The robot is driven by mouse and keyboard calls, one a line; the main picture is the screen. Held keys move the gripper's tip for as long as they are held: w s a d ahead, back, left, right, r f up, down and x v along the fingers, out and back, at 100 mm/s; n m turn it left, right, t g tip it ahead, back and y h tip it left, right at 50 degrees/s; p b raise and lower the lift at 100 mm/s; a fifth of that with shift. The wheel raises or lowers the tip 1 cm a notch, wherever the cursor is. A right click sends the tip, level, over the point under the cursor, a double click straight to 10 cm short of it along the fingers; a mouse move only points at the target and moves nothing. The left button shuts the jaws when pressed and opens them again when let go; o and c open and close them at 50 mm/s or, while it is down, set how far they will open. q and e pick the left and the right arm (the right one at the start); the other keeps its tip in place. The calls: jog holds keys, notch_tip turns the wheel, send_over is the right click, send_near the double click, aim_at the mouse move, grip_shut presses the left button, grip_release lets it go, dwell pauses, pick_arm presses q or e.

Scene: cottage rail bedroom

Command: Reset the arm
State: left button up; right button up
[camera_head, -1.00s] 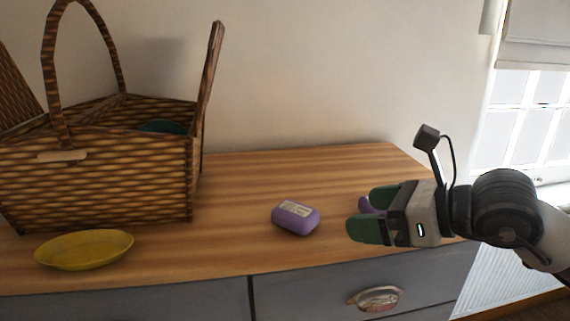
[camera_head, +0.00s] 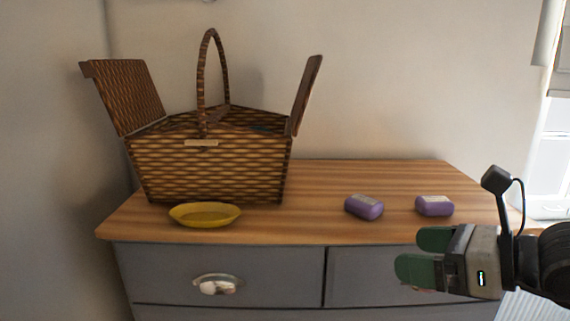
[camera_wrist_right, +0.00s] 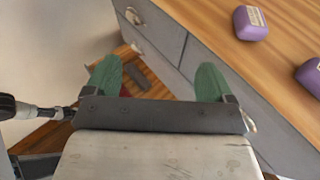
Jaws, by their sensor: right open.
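My right gripper (camera_head: 426,255) has green fingers and is in front of the dresser's front edge at the right of the head view. Its fingers stand apart with nothing between them, as the right wrist view also shows (camera_wrist_right: 157,80). Two purple soap-like bars lie on the dresser top beyond it: one on the left (camera_head: 364,208) and one on the right (camera_head: 434,206). They also show at the upper right of the right wrist view, one (camera_wrist_right: 250,23) nearer the dresser's edge. My left gripper is not in view.
An open wicker basket (camera_head: 215,170) with raised lids stands on the left of the wooden dresser top (camera_head: 320,225). A yellow dish (camera_head: 205,215) lies in front of it. The grey dresser front has a metal drawer handle (camera_head: 217,284). A window is at the far right.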

jog(key=s+a+r+m+y, duration=0.1)
jog(key=s+a+m+y, duration=0.1)
jog(key=a+m+y, duration=0.5)
jog(key=w+d+f+m+t+h, duration=0.1)
jog(key=d+f+m+t+h, duration=0.25)
jog(key=f+m+h, duration=0.55)
jog(key=w+d+f+m+t+h, duration=0.1)
jog(key=d+f+m+t+h, duration=0.25)
jog(key=m, duration=0.85)
jog(key=w+d+f+m+t+h, duration=0.1)
jog(key=d+f+m+h, duration=0.6)
jog(key=m, duration=0.4)
jog(key=s+a+f+m+g+y, duration=0.1)
jog(key=s+a+f+m+g, duration=0.1)
jog(key=s+f+g, duration=0.65)
jog(key=s+a+f+m+g+y, duration=0.1)
jog(key=s+a+f+m+g, duration=0.3)
jog(key=s+f, duration=0.7)
notch_tip(320, 180, down, 25)
jog(key=d+n+g, duration=0.1)
jog(key=n+g, duration=0.1)
jog(key=g, duration=0.1)
jog(key=s+d+f, duration=0.3)
jog(key=s+f, duration=1.3)
jog(key=shift+s+d+f+g, duration=0.15)
jog(key=shift+s+f+g, duration=0.1)
jog(key=shift+f+g, duration=0.15)
